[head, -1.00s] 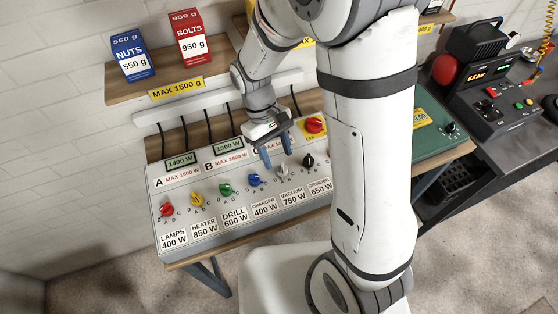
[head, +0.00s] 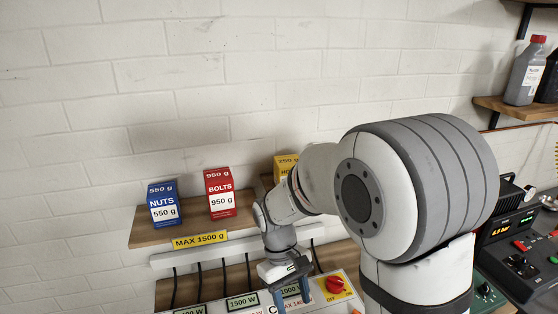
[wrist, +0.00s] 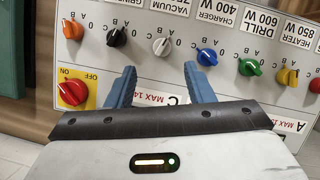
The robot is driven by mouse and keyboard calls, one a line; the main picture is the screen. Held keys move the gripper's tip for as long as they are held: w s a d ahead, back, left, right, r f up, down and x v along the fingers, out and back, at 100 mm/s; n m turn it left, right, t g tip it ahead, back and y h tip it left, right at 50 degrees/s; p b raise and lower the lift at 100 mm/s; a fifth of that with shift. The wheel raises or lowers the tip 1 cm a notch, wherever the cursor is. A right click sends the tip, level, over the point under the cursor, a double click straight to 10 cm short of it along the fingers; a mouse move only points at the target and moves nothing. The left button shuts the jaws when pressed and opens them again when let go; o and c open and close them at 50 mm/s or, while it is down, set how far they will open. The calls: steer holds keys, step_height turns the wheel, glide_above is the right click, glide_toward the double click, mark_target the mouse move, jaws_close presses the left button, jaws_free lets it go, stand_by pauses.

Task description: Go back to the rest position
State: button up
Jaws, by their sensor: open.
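My gripper (head: 291,293) is at the lower middle of the head view, in front of the control panel (head: 254,306). Its blue fingers are apart with nothing between them. In the wrist view my gripper (wrist: 160,85) points at the panel (wrist: 285,99), which appears upside down. A white knob (wrist: 162,46) and a blue knob (wrist: 207,57) show just beyond the fingertips, and I see no contact. The red main switch (wrist: 72,92) on its yellow plate lies left of the fingers.
A wall shelf (head: 150,236) holds a blue nuts box (head: 163,204), a red bolts box (head: 220,193) and a partly hidden yellow box (head: 285,166). A grey bottle (head: 524,73) stands on a shelf at right. A dark console (head: 519,240) is below it. The upper wall is clear.

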steer(key=s+d+r+m+t+y, duration=0.2)
steer(key=s+d+r+m+t, duration=0.4)
steer(key=s+d+r, duration=0.3)
step_height(320, 180, up, 3)
steer(key=d+t, duration=0.1)
steer(key=d, duration=0.1)
steer(key=shift+d+f, duration=0.2)
steer(key=shift+d, duration=0.15)
steer(key=shift+c, duration=0.3)
